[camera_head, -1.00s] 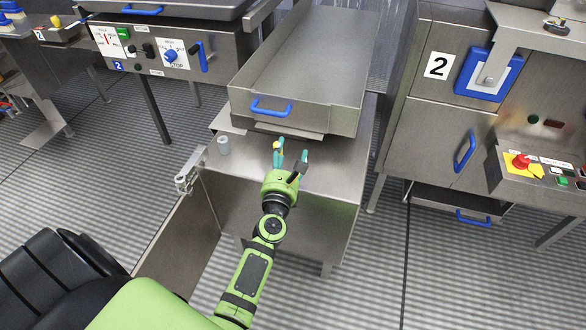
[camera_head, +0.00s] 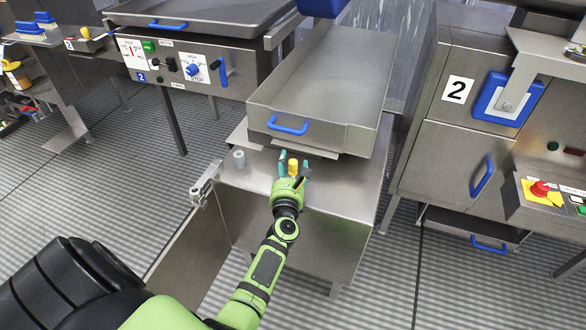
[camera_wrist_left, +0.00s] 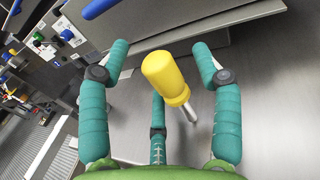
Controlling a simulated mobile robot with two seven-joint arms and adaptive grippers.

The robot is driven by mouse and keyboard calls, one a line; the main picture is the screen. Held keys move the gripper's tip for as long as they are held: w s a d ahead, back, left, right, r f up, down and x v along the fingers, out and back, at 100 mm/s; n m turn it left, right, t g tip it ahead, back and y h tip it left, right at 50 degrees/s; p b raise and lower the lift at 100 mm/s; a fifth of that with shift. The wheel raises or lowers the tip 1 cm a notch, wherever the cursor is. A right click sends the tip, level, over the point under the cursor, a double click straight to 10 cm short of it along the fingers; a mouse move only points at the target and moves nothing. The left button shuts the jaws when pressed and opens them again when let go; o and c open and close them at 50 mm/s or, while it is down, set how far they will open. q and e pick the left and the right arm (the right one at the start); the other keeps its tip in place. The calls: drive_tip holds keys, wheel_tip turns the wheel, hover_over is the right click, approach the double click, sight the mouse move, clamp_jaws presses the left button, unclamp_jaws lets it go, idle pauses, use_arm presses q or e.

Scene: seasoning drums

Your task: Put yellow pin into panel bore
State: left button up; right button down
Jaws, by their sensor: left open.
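The yellow pin (camera_head: 293,166) shows between the fingers of my left gripper (camera_head: 294,159), above the steel bench top. In the left wrist view the pin (camera_wrist_left: 166,80) has a thick yellow handle and a thin metal shaft pointing down and to the right. The teal fingers of the left gripper (camera_wrist_left: 160,50) are spread around the pin, with visible gaps on both sides. A hinged steel panel (camera_head: 187,252) hangs at the bench's left side. My right gripper is out of view.
A steel tray (camera_head: 330,85) with a blue handle (camera_head: 287,124) overhangs the back of the bench (camera_head: 345,192). A small grey cylinder (camera_head: 239,159) stands left of the gripper. A cabinet marked 2 (camera_head: 445,130) is at the right. Bare bench top lies right of the gripper.

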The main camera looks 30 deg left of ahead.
use_arm(q)
drive_tip(key=c, duration=1.3)
clamp_jaws()
drive_tip(key=shift+r, duration=0.1)
